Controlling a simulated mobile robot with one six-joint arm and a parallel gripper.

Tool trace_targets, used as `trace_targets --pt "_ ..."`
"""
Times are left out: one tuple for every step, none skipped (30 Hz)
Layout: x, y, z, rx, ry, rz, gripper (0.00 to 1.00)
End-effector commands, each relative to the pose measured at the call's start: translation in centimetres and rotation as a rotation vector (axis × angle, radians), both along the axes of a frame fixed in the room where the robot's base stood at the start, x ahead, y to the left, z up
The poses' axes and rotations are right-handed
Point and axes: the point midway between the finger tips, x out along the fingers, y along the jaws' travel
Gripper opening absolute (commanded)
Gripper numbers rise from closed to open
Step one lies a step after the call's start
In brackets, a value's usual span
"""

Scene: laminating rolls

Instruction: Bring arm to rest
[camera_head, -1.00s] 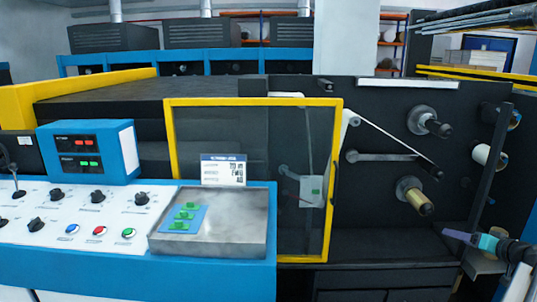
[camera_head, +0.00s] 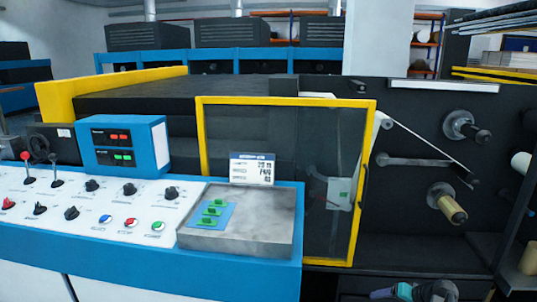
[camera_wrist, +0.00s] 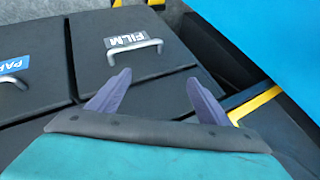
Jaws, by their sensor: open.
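My gripper (camera_wrist: 157,95) shows in the wrist view with its two purple fingers spread apart and nothing between them. It is open above dark drawer or lid fronts, one labelled FILM (camera_wrist: 124,38) with a metal handle. In the head view my gripper (camera_head: 381,293) shows at the bottom edge, low in front of the black machine. It is partly cut off by the frame there.
The blue and white control console (camera_head: 130,215) with knobs and buttons stands at the left. A yellow-framed clear guard door (camera_head: 330,150) is at the centre. Roll shafts (camera_head: 447,203) stick out from the black panel at the right. A second label, partly cut off, reads PAP (camera_wrist: 12,65).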

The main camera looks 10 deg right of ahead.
Motion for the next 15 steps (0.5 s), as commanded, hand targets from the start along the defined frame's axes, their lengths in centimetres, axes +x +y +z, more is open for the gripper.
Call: trace_targets --pt "0.0 2.4 -1.6 0.009 0.035 0.022 0.72" --pt "-0.1 3.5 -2.4 0.014 0.055 0.033 0.72" --pt "-0.2 5.0 -3.5 0.017 0.081 0.047 0.72" --pt "-0.3 6.1 -4.3 0.021 0.101 0.057 0.72" --pt "-0.4 7.2 -5.1 0.023 0.121 0.067 0.72" --pt "-0.7 8.7 -6.2 0.025 0.148 0.081 0.72" --pt "-0.9 9.8 -6.9 0.027 0.168 0.091 0.72" --pt "-1.1 10.8 -7.7 0.028 0.188 0.101 0.72" --pt "-1.5 12.3 -8.7 0.028 0.215 0.116 0.72" --pt "-1.8 13.3 -9.4 0.029 0.234 0.125 0.72" --pt "-2.1 14.3 -10.1 0.028 0.254 0.137 0.72" --pt "-2.6 15.7 -11.0 0.027 0.281 0.150 0.72" --pt "-2.9 16.7 -11.7 0.024 0.300 0.160 0.72" --pt "-3.3 17.6 -12.3 0.023 0.320 0.171 0.72" --pt "-3.9 18.9 -13.2 0.021 0.347 0.185 0.72"
